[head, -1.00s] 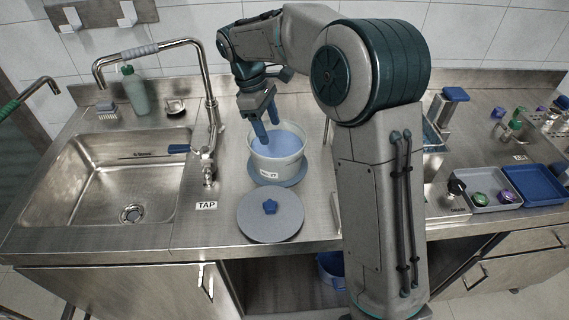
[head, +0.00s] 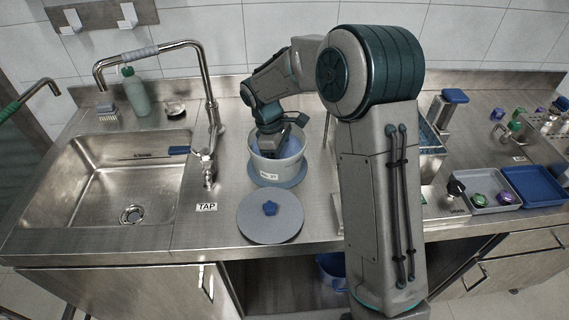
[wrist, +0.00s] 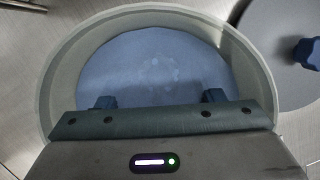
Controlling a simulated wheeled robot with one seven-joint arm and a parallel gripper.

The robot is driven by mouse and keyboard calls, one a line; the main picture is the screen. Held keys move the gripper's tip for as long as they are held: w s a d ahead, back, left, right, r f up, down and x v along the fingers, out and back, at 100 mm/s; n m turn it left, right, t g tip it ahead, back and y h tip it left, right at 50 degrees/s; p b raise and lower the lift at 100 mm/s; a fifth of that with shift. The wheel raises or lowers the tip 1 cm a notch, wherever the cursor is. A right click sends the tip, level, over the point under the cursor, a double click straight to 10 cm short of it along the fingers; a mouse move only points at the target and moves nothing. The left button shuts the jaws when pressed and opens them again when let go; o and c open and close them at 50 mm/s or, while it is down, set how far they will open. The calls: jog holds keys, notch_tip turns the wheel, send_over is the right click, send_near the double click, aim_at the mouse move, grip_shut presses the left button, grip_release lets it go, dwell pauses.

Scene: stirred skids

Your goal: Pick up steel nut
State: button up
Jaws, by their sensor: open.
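I cannot make out a steel nut in any view. My gripper (wrist: 159,100) is lowered into the pot. Its two dark blue fingers are wide apart with nothing seen between them. Their tips are hidden at the blue surface. In the head view my wrist covers part of the pot's opening.
A grey round lid (head: 270,222) with a blue knob lies in front of the pot. A sink (head: 105,180) with a tall tap (head: 207,110) is at the left. Trays (head: 492,203) with small knobs stand at the right. Bare counter lies between the sink and the pot.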

jog(key=c, duration=1.2)
